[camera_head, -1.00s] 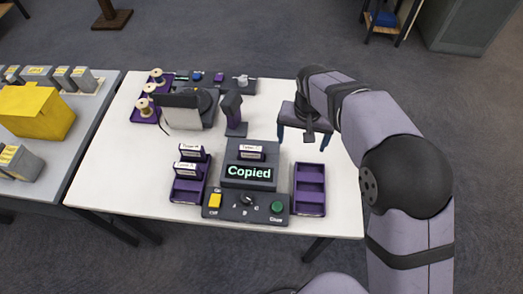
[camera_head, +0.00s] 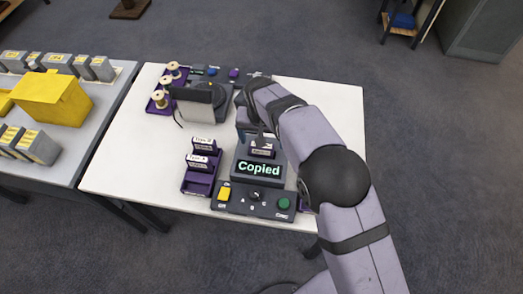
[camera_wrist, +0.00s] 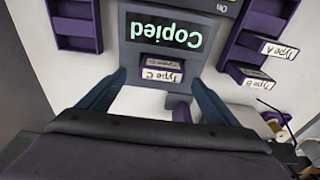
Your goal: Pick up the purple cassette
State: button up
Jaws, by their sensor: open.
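A dark purple cassette labelled Type C in the wrist view (camera_wrist: 160,68) sits upright in the top of the grey copier (camera_head: 243,170), whose screen reads "Copied". It also shows in the head view (camera_head: 262,152). Two more dark purple cassettes with white labels, Type A (camera_wrist: 277,48) and Type B (camera_wrist: 257,82), stand in the purple tray (camera_head: 197,187) left of the copier. My gripper (camera_wrist: 158,92) is open and empty. Its fingers are spread to either side of the Type C cassette, apart from it. In the head view my arm partly hides the gripper.
A second purple tray (camera_wrist: 75,42) on the copier's other side looks empty; my arm mostly hides it in the head view. Spools (camera_head: 167,83) and a grey device (camera_head: 200,100) stand at the back left. A yellow box (camera_head: 55,97) is on the neighbouring table.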

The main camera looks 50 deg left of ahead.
aim_at(262, 152)
jog(key=shift+s+f+p, duration=0.1)
jog(key=shift+f+p, duration=0.4)
jog(key=shift+p, duration=0.1)
jog(key=shift+a+f+p, duration=0.15)
jog(key=shift+f+p, duration=0.35)
jog(key=shift+f, duration=0.55)
jog(key=shift+a+f+p, duration=0.15)
jog(key=shift+f+p, duration=0.3)
jog(key=shift+f, duration=0.55)
jog(key=c, duration=1.3)
jog(key=shift+r, duration=0.1)
jog(key=shift+c, duration=0.2)
